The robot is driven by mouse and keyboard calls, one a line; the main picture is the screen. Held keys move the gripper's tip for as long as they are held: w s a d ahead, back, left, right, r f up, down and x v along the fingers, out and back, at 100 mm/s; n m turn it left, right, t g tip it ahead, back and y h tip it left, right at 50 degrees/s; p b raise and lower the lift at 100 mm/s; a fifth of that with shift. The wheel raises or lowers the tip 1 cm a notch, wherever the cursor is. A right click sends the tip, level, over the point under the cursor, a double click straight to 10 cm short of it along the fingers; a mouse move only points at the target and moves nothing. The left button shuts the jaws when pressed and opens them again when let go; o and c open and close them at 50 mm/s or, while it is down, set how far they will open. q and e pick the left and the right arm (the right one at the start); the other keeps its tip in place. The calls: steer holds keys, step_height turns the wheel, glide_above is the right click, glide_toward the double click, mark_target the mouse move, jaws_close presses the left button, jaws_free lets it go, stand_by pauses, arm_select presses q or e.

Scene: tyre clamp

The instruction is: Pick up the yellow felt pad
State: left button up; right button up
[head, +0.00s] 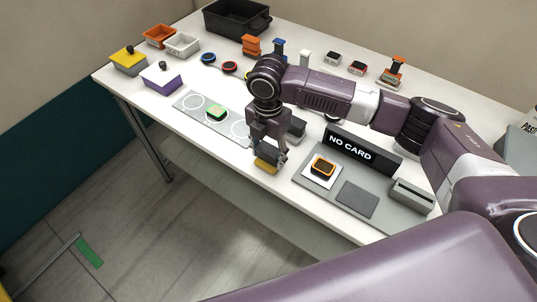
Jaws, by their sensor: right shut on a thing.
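The yellow felt pad (264,166) is a small dark-yellow block under my right gripper, near the front edge of the white table. My right gripper (268,158) points down and is shut on the pad. The fingers and a dark part hide the pad's upper side. I cannot tell whether the pad touches the table or hangs just above it. My left gripper is not in view.
To the right are a "NO CARD" sign (363,147) and a grey tray (301,180) with an orange-black device (323,166). Lidded boxes (161,78) stand far left.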

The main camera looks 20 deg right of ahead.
mark_target(268, 150)
step_height(268, 150, up, 20)
steer(key=b, duration=0.2)
steer(key=shift+f, duration=0.15)
